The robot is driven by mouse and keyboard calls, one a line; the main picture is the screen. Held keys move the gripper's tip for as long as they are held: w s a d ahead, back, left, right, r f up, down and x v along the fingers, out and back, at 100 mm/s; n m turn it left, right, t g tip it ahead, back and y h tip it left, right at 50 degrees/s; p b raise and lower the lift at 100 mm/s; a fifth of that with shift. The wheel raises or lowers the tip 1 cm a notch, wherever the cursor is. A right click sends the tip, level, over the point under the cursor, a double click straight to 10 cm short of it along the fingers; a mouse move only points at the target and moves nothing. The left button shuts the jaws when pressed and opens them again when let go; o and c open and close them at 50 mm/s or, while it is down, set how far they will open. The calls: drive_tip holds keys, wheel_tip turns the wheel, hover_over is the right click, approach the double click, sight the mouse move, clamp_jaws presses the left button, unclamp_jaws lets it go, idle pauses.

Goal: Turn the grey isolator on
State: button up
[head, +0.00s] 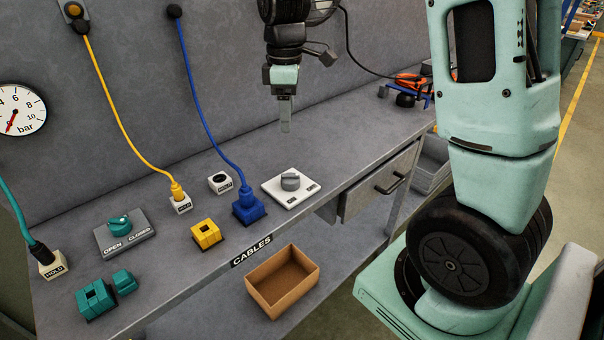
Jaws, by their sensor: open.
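The grey isolator is a grey rotary knob (290,181) on a white square plate (275,192), lying on the bench towards its right part. Small dark labels mark the plate, too small to read. My gripper (285,127) hangs above the bench, pointing down, behind and above the isolator in the head view. It is apart from the knob and nothing shows between its fingers. The fingers are seen edge-on, so the gap between them is hard to see.
A blue plug in a blue socket (249,208) stands left of the isolator. A yellow socket (206,234), a teal valve knob (119,223) and teal blocks (96,299) are further left. A cardboard box (282,281) is below the front edge. Bench right of the isolator is clear.

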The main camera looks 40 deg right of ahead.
sight(290, 174)
wheel_tip(290, 174, down, 17)
drive_tip(key=shift+d+f+p, duration=0.15)
drive_tip(key=shift+p, duration=0.7)
drive_tip(key=c, duration=1)
